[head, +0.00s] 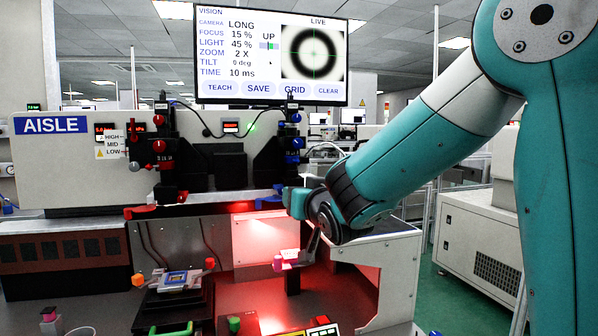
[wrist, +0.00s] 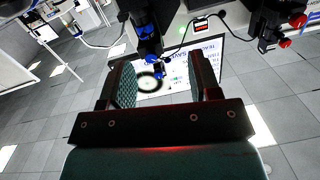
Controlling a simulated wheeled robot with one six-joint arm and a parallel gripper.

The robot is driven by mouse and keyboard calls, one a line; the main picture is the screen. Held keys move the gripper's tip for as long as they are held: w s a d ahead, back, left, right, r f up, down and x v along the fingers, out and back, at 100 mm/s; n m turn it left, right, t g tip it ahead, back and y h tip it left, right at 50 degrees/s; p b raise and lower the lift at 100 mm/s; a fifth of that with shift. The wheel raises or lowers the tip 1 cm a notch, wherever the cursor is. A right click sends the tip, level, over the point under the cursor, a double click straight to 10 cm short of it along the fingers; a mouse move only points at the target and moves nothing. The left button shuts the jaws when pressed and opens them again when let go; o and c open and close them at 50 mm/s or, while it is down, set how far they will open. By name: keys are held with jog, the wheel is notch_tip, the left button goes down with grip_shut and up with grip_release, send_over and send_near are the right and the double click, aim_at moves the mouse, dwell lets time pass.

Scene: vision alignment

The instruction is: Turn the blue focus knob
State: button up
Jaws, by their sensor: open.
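Several blue knobs sit on the right-hand black camera stage in the head view, one of them the blue knob (head: 297,143) on its right side; I cannot tell which is the focus knob. In the wrist view, blue knobs (wrist: 148,58) show upside down just beyond and between my fingertips. My gripper (wrist: 163,76) is open and empty, with its two padded fingers apart. In the head view its fingers are hard to make out below the stage. The monitor (head: 270,55) reads focus 15 %, with a dark, soft-edged ring in its live picture.
The left black stage carries red knobs (head: 159,146). A cable hangs between the stages. A metal shelf edge (head: 230,196) runs below them. A small fixture (head: 178,280) and a red-lit recess lie lower down. Open aisle floor (head: 455,295) is at the right.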

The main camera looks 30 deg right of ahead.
jog(key=d+r+t+h+b, duration=0.2)
jog(key=d+t, duration=0.2)
jog(key=d, duration=0.1)
jog(key=t+p, duration=0.1)
jog(key=p, duration=0.8)
send_near(298, 145)
jog(key=shift+n, duration=0.4)
jog(key=x, duration=0.9)
jog(key=shift+w+d+r, duration=0.1)
jog(key=shift+w+r, duration=0.05)
jog(key=shift+w, duration=0.1)
jog(key=c, duration=0.9)
